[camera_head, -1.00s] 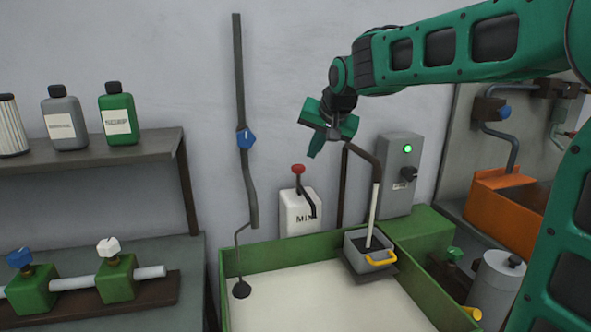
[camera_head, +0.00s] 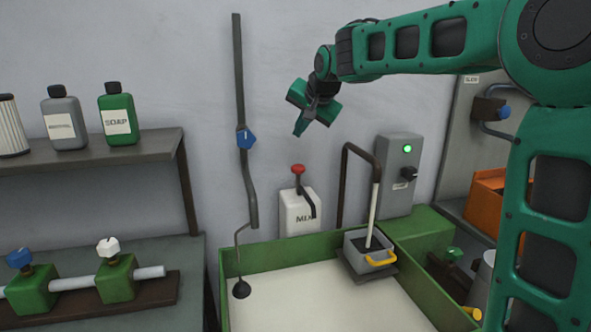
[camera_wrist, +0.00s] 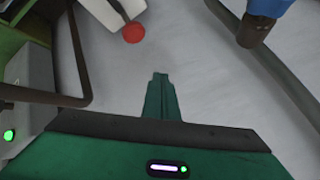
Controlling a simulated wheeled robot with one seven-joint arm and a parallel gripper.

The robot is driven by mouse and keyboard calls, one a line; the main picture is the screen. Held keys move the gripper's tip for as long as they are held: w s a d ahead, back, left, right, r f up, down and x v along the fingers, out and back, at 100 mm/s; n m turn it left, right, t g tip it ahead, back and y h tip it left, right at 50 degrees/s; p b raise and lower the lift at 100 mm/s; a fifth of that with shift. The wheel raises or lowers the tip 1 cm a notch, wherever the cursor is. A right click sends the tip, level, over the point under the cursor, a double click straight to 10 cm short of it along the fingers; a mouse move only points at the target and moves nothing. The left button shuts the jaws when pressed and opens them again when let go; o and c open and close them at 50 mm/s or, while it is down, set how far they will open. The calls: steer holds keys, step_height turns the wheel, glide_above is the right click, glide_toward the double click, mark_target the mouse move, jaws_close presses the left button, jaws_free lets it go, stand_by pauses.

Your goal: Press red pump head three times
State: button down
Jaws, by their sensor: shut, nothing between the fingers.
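The red pump head (camera_head: 298,169) tops a white dispenser (camera_head: 300,215) with dark lettering, which stands upright behind the green-rimmed basin. My gripper (camera_head: 298,131) is shut and empty, above the pump head and apart from it, with its fingers pointing down. In the wrist view the closed fingers (camera_wrist: 160,82) point toward the red pump head (camera_wrist: 133,32), which lies ahead and slightly left of their tips. Part of the white dispenser (camera_wrist: 108,10) shows at the top edge there.
A dark bent pipe (camera_head: 345,180) and a grey control box (camera_head: 400,175) with a green light stand to the right. A vertical pipe with a blue valve (camera_head: 246,138) runs on the left. A grey container (camera_head: 368,255) sits at the green basin's (camera_head: 233,262) back.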

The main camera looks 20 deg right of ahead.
mark_target(298, 166)
steer(key=shift+f, duration=3.55)
steer(key=shift+f, duration=0.15)
steer(key=shift+s+f, duration=0.1)
steer(key=shift+f, duration=0.15)
steer(key=shift+f, duration=1.25)
stand_by(0.7)
steer(key=shift+r, duration=1.7)
steer(key=shift+r, duration=2.5)
